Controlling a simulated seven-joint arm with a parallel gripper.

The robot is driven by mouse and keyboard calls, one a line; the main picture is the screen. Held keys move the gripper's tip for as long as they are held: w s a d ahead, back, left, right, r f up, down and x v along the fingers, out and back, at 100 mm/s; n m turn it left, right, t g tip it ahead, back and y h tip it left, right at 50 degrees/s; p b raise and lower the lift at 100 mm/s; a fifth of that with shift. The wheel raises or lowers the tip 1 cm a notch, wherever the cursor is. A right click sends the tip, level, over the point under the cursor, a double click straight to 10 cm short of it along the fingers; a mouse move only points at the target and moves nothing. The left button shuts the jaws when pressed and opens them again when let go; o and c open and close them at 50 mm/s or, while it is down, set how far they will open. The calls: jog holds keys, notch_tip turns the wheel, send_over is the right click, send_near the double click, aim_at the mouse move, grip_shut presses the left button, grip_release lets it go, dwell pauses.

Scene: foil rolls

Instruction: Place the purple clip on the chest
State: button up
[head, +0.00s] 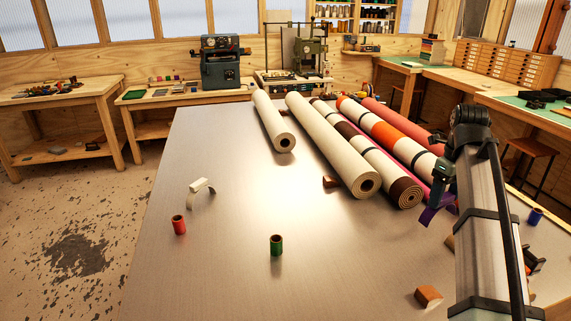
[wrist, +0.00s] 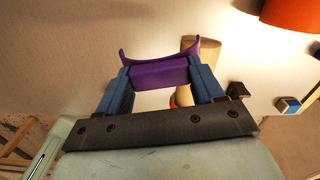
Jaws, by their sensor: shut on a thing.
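A purple clip (wrist: 160,75) sits between the two blue fingers of my gripper (wrist: 161,80) in the wrist view, and the fingers are shut on it. Its curved ends flare out past the fingertips. In the head view the purple clip (head: 432,213) shows below my gripper (head: 440,186), over the right side of the metal table near the rolls. My arm hides part of that area. A wooden chest with several flat drawers (head: 507,66) stands on a bench at the back right, well away from my gripper.
Several long rolls, including a cream roll (head: 330,142) and an orange-banded roll (head: 385,132), lie on the metal table (head: 220,270). A red spool (head: 179,225), green spool (head: 276,245), white clip (head: 199,186) and brown block (head: 428,296) stand apart. The table's front left is mostly clear.

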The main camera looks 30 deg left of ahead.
jog(key=s+a+n, duration=0.5)
jog(key=a, duration=1.2)
jog(key=s+a+r+n, duration=0.1)
jog(key=s+a+n, duration=0.4)
jog(key=a, duration=1.2)
jog(key=s+a+n, duration=0.5)
jog(key=a+n, duration=0.1)
jog(key=a, duration=1.1)
jog(key=shift+w+f, duration=0.15)
jog(key=shift+f, duration=4.7)
jog(key=shift+f, duration=0.1)
jog(key=o, duration=1.3)
